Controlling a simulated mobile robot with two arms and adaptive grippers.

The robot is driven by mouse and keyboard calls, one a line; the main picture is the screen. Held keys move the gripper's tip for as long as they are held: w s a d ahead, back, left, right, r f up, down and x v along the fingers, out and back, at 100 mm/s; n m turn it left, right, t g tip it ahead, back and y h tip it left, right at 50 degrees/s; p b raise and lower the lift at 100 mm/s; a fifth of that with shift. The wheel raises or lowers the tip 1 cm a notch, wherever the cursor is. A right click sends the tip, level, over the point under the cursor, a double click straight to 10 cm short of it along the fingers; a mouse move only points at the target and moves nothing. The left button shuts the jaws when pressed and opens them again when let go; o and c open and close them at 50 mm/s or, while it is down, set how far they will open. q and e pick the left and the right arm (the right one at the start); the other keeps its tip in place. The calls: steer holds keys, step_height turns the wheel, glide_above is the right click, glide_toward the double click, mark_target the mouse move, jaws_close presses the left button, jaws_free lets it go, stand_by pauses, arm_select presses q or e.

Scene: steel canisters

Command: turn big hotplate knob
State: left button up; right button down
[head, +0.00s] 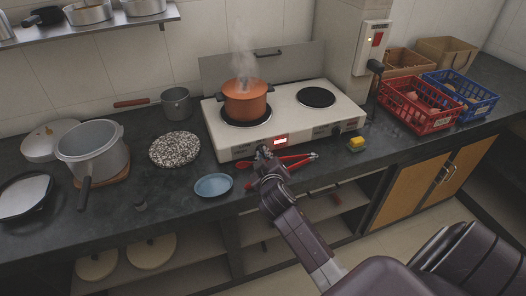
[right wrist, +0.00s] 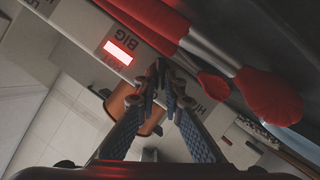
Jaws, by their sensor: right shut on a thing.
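The white hotplate (head: 300,133) stands on the dark counter against the tiled wall. An orange pot (head: 246,102) steams on its left burner. My right gripper (head: 263,152) is at the hotplate's front panel, left of the lit red indicator (head: 280,141). In the right wrist view its fingertips (right wrist: 162,74) are close together, shut on the big hotplate knob, which the fingers mostly hide. The lit indicator (right wrist: 118,52) and a "BIG" label (right wrist: 127,42) show beside them. The other knob (head: 335,131) is dark and free at the right. My left gripper is out of view.
Red-handled utensils (head: 297,162) lie in front of the hotplate, close to my right gripper. Red (head: 428,118) and blue (head: 484,101) baskets stand farther right.

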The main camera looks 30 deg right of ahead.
steer(key=m+p, duration=0.1)
steer(key=m+y+p, duration=0.1)
steer(key=p, duration=0.1)
steer(key=y+p, duration=0.1)
steer(key=shift+s+d+r+m, duration=0.1)
steer(key=shift+d+r+m, duration=0.2)
steer(key=shift+m, duration=0.1)
steer(key=shift+f+m+y+p, duration=0.2)
steer(key=shift+m+y+p, duration=0.5)
steer(key=shift+p, duration=0.55)
steer(key=c, duration=2.3)
jaws_free()
steer(key=shift+s, duration=0.15)
steer(key=v, duration=1.1)
steer(key=shift+s+f, duration=0.1)
steer(key=shift+s, duration=0.35)
steer(key=shift+a, duration=0.15)
